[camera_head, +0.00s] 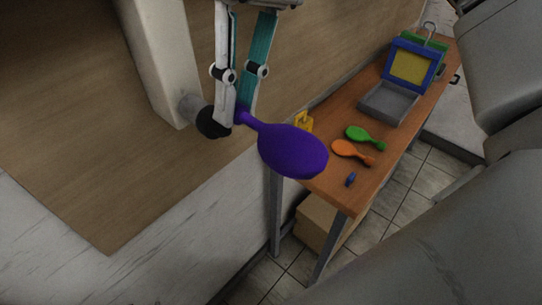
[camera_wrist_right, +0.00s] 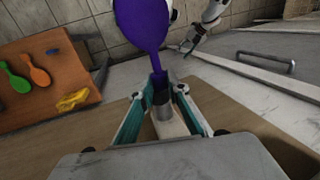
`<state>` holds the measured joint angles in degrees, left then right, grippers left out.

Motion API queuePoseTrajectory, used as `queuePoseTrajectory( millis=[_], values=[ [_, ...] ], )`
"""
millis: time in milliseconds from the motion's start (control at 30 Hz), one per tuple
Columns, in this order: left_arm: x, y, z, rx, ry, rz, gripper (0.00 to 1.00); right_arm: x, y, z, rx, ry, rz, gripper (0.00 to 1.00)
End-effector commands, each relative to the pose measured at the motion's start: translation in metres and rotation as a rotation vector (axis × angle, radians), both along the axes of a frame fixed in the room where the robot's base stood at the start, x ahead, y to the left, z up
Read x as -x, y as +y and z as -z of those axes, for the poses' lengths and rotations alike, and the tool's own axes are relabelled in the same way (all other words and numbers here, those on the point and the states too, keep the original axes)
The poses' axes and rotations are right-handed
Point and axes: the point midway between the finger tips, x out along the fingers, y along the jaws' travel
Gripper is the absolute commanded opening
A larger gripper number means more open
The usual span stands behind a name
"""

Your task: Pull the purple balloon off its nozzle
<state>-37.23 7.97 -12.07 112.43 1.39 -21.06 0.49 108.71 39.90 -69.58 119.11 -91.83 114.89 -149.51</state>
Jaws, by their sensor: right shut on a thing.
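The inflated purple balloon (camera_head: 293,150) points out to the right of a black nozzle end (camera_head: 210,123) on a grey pipe at a pale post. My right gripper (camera_head: 237,113) is shut on the balloon's neck, close beside the nozzle. In the right wrist view the balloon (camera_wrist_right: 143,22) stretches away from the fingertips (camera_wrist_right: 160,82), with a grey cylinder (camera_wrist_right: 166,88) between the fingers. The fingers hide the joint, so I cannot tell whether the neck is still around the nozzle. A white arm tip (camera_wrist_right: 189,46), seemingly my left gripper, shows small there; its jaws are unclear.
A wooden table (camera_head: 377,165) stands to the right. A cardboard box (camera_head: 318,222) is underneath.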

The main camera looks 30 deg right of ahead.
Motion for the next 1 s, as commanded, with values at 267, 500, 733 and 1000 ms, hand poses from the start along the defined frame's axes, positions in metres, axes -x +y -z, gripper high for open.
queuePoseTrajectory(
  millis=[267,500,733,1000],
  values=[
    [0.001,0.000,0.002,0.000,0.003,0.000,0.40,0.000,0.000,-0.026,0.000,0.000,-0.001,0.00],
    [0.001,0.000,0.002,-0.001,0.004,0.000,0.40,0.000,0.000,-0.048,-0.001,-0.002,0.001,0.00],
    [0.001,0.000,0.002,-0.001,0.004,0.000,0.40,0.000,0.001,-0.068,-0.001,-0.001,-0.001,0.00],
    [0.000,0.000,0.002,-0.001,0.003,0.000,0.40,0.001,0.000,-0.093,0.000,-0.001,-0.001,0.00]
  ],
)
